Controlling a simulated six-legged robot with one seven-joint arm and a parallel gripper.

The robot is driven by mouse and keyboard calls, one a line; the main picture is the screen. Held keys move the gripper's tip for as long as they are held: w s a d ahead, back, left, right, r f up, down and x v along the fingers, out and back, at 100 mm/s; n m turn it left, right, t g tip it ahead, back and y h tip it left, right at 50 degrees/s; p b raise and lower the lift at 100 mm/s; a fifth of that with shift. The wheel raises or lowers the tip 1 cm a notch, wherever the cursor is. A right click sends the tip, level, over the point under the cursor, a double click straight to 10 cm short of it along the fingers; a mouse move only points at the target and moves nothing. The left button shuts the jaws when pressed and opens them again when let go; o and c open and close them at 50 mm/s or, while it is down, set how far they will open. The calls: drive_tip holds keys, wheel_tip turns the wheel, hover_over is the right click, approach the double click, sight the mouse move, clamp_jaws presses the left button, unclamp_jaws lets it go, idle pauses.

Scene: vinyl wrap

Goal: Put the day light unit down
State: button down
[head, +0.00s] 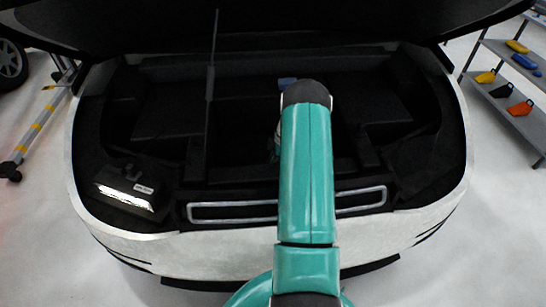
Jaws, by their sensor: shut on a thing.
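A black unit with a bright white light strip and a small label, which looks like a day light unit (126,191), rests at the front left corner of the white car's open front. Nothing of mine touches it. My teal arm reaches forward over the car's front edge, right of the middle. My gripper is hidden behind my arm's dark end joint, so its jaws and anything in them do not show. A small grey piece peeks out left of the arm; I cannot tell what it is.
The car's open front bay (240,120) is black with raised compartment walls, under a raised hood (250,25). A thin upright rod (211,80) stands left of my arm.

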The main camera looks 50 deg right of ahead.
drive_tip(key=c, duration=1.8)
unclamp_jaws()
drive_tip(key=shift+f, duration=0.1)
drive_tip(key=shift+c, duration=0.2)
drive_tip(key=o, duration=0.4)
drive_tip(key=shift+o, duration=0.2)
